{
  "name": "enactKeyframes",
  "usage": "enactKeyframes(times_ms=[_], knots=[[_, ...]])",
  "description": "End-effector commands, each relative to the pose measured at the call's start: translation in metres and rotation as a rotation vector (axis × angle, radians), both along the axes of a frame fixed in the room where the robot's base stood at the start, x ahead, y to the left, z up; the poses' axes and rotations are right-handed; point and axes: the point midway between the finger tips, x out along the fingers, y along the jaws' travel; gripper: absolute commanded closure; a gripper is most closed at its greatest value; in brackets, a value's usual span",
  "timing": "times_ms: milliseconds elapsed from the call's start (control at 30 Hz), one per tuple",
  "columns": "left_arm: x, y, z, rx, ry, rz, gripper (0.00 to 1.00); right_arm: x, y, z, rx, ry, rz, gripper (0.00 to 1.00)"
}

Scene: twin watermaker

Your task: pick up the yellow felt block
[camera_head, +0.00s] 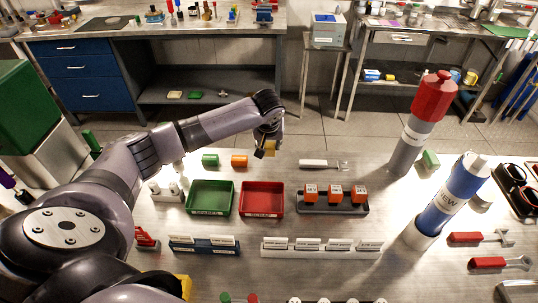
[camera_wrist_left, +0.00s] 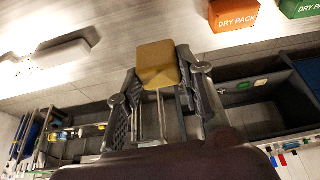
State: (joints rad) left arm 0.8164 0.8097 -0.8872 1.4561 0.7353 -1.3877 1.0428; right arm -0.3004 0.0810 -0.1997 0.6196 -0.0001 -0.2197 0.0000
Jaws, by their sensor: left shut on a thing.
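The yellow felt block (camera_head: 270,148) is between the fingers of my left gripper (camera_head: 267,143), near the far edge of the table. In the left wrist view the block (camera_wrist_left: 157,63) shows as a dull yellow, rounded square between the two fingertips of my left gripper (camera_wrist_left: 160,80), which is shut on it. How high the block is above the table is hard to tell. My right gripper is in neither view.
A green block (camera_head: 210,160) and an orange block (camera_head: 239,160) marked DRY PACK (camera_wrist_left: 236,18) lie left of the gripper. Nearer are a green tray (camera_head: 189,211) and a red tray (camera_head: 262,214).

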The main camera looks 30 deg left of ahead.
Motion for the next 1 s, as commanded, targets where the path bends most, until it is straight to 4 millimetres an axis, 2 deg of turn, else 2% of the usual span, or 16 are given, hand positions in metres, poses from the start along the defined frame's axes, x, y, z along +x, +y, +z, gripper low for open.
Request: enactKeyframes(times_ms=[100, 300, 500, 700, 967, 1000], knots=[[0.002, 0.000, 0.035, 0.000, -0.008, -0.002, 0.85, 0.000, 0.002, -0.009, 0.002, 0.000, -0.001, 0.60], [0.001, 0.000, 0.092, -0.001, -0.006, -0.002, 0.85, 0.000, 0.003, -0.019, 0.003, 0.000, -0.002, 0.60], [0.001, 0.000, 0.129, 0.000, -0.004, 0.000, 0.85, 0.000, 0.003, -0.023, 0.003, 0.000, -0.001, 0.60], [0.000, 0.000, 0.144, -0.001, 0.000, 0.000, 0.85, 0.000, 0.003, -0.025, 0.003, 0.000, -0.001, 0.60], [0.000, 0.000, 0.146, 0.000, 0.000, 0.000, 0.85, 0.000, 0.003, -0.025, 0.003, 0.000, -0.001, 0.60], [0.000, 0.000, 0.146, 0.000, 0.000, 0.000, 0.67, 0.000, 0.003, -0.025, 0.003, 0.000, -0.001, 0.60]])
